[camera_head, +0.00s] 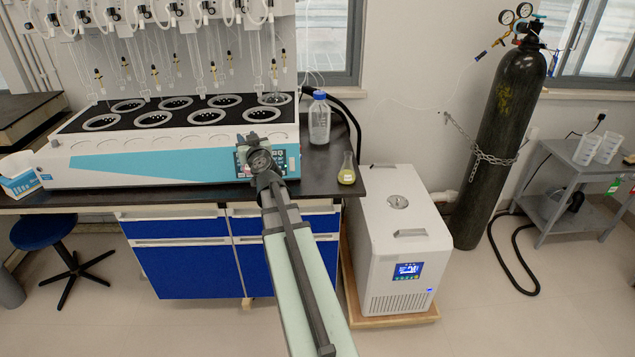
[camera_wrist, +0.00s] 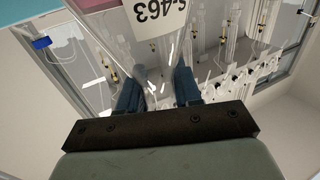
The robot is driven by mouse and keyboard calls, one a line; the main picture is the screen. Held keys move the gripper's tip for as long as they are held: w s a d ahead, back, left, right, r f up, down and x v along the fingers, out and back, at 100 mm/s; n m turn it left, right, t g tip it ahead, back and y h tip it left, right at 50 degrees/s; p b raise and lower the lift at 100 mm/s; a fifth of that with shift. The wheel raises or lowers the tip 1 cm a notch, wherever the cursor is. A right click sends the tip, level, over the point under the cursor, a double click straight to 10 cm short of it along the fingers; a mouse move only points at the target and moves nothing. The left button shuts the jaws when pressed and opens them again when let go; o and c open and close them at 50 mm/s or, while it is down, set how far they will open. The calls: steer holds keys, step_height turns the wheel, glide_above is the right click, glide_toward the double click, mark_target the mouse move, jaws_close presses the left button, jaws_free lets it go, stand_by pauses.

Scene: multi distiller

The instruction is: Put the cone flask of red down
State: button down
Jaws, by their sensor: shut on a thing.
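My gripper (camera_wrist: 158,88) is shut on a clear cone flask (camera_wrist: 152,24) in the wrist view. The flask bears a white label reading S-463, and pinkish-red liquid (camera_wrist: 92,5) shows at the top edge of the picture. The flask's narrow part lies between the two dark fingers. In the head view my arm reaches toward the front right of the distiller (camera_head: 130,170), and the gripper end (camera_head: 262,160) is in front of its control panel. The held flask cannot be made out there, and I cannot tell its height above the bench.
A cone flask with yellow liquid (camera_head: 347,170) stands at the right end of the dark bench (camera_head: 320,184). A blue-capped bottle (camera_head: 319,120) stands behind it. Glassware hangs above the distiller's wells. A white chiller (camera_head: 385,235) and a gas cylinder (camera_head: 497,140) stand to the right.

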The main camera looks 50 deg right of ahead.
steer(key=s+d+f+m+h, duration=0.1)
steer(key=s+d, duration=0.2)
steer(key=d, duration=0.5)
steer(key=s+d+f+g, duration=0.1)
steer(key=s+d+f, duration=0.15)
steer(key=d, duration=0.55)
steer(key=s+d+f+m+h, duration=0.1)
steer(key=s+d, duration=0.3)
steer(key=d, duration=0.4)
step_height(320, 180, down, 9)
steer(key=w+a+n+t+y, duration=0.1)
steer(key=w+n+y, duration=0.1)
steer(key=shift+y, duration=0.3)
steer(key=c, duration=0.8)
jaws_free()
